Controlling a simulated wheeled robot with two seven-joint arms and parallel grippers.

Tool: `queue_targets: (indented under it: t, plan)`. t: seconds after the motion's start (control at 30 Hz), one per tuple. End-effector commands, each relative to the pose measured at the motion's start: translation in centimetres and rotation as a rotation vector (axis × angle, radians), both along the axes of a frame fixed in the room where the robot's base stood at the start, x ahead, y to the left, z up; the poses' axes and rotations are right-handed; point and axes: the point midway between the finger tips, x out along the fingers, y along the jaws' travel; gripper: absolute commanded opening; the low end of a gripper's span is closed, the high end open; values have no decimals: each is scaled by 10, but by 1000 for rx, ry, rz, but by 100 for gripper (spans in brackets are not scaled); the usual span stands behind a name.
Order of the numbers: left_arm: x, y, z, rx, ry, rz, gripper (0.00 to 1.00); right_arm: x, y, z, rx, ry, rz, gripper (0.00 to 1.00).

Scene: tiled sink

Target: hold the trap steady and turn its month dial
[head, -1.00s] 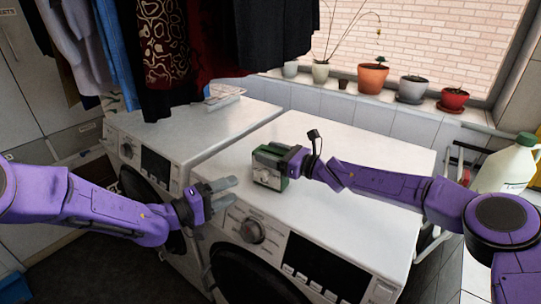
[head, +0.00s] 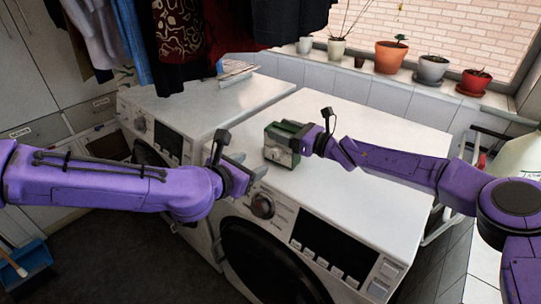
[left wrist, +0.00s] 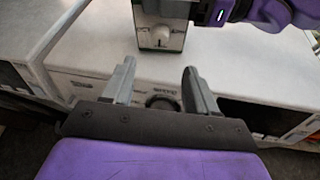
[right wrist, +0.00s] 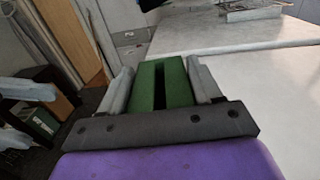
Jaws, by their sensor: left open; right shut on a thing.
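The trap (head: 281,146) is a small green box with a pale front plate, standing on top of the right-hand washing machine. Its round light dial (left wrist: 160,36) shows on the front plate in the left wrist view. My right gripper (head: 303,142) is shut on the trap's green body (right wrist: 146,86), with one finger on each side. My left gripper (head: 250,170) is open and empty in front of the trap and apart from it. In the left wrist view its two fingers (left wrist: 158,84) point toward the dial, with a gap between. The markings around the dial are too small to read.
Two white washing machines stand side by side; the right one's top (head: 370,165) is mostly clear. A wire rack (head: 235,70) lies on the left one. Hanging clothes (head: 190,35) are above. Several potted plants (head: 391,57) line the sill.

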Motion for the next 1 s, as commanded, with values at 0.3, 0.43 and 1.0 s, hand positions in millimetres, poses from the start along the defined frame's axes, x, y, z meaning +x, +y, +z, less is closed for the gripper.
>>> queue_targets:
  t: [0.3,0.43,1.0]
  plan:
    - [59,-28,-28,5,-1,1,58,0,0,1,1,-1,0,29]
    - [80,-38,-37,4,-1,2,58,0,0,0,1,-1,0,29]
    - [96,-45,-43,2,-3,2,16,0,0,0,0,0,0,29]
